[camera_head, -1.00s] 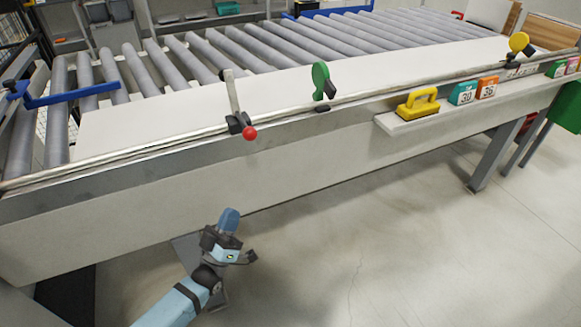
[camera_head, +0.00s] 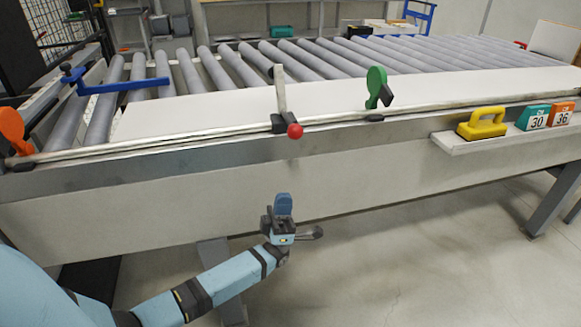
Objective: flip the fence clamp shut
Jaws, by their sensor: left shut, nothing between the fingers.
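A clamp with a pale upright lever (camera_head: 280,90), a dark base and a red ball knob (camera_head: 295,131) sits on the metal fence rail (camera_head: 215,138) along the table's front edge. I take it to be the fence clamp; its lever stands up. My left gripper (camera_head: 283,205) is in front of the table's front panel, below the clamp and apart from it in the picture. Its blue fingertips point up, are shut and hold nothing. My right gripper is not in view.
A green paddle (camera_head: 376,83) and an orange paddle (camera_head: 13,128) stand on the rail to either side. A yellow handled block (camera_head: 482,123) and number blocks (camera_head: 533,117) rest on a shelf (camera_head: 470,143) at the right. Rollers (camera_head: 240,65) lie behind the white board (camera_head: 210,110).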

